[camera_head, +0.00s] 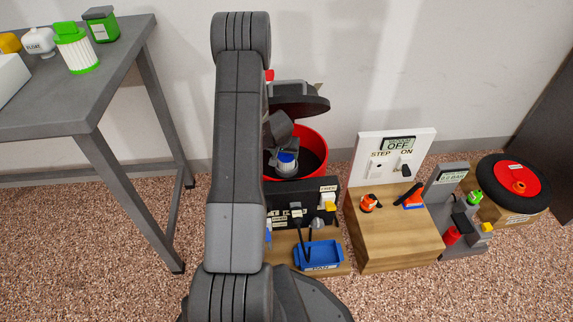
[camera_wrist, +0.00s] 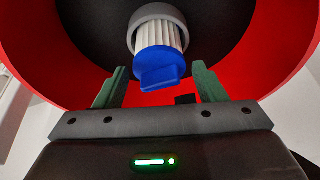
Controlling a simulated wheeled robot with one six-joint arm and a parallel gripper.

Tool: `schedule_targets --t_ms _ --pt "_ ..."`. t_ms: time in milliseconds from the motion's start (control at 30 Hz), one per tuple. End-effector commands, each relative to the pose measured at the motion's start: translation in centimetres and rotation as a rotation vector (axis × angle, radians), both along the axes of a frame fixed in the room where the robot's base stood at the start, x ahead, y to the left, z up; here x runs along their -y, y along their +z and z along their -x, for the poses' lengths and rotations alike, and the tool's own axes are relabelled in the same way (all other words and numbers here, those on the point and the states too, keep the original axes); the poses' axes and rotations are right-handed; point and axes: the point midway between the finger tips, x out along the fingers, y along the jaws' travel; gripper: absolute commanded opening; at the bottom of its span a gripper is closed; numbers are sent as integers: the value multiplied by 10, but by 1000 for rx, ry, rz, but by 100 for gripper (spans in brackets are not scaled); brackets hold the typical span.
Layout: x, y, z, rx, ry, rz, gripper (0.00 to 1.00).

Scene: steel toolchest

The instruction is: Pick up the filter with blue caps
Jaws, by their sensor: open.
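The filter with blue caps (camera_head: 287,168) is inside a red bucket (camera_head: 317,146) with a dark interior, in the head view. In the wrist view the filter (camera_wrist: 157,38) shows white pleats, a blue cap with a tab towards me and a grey ring at its far end. My gripper (camera_wrist: 159,74) is open, with one green-padded finger on each side of the blue cap. I see gaps between the fingers and the cap. In the head view my arm and wrist cover the bucket's left side, and my fingertips are hard to make out.
A grey table (camera_head: 110,62) at left holds a filter with green caps (camera_head: 77,50) and a green container (camera_head: 101,25). A dark round lid (camera_head: 300,102) is above the bucket. A black box (camera_head: 290,213), blue tray (camera_head: 319,256) and wooden switch stand (camera_head: 395,233) are in front and right.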

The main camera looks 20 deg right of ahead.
Motion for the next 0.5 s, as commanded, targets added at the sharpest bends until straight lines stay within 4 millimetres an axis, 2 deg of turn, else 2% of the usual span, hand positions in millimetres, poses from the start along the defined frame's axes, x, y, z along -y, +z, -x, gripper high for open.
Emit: schedule_targets --t_ms 33,267,500 --pt "1 -7 -2 -1 1 0 64" --pt "5 -18 -6 -1 0 0 64" --pt "14 -46 -18 -2 1 0 64"
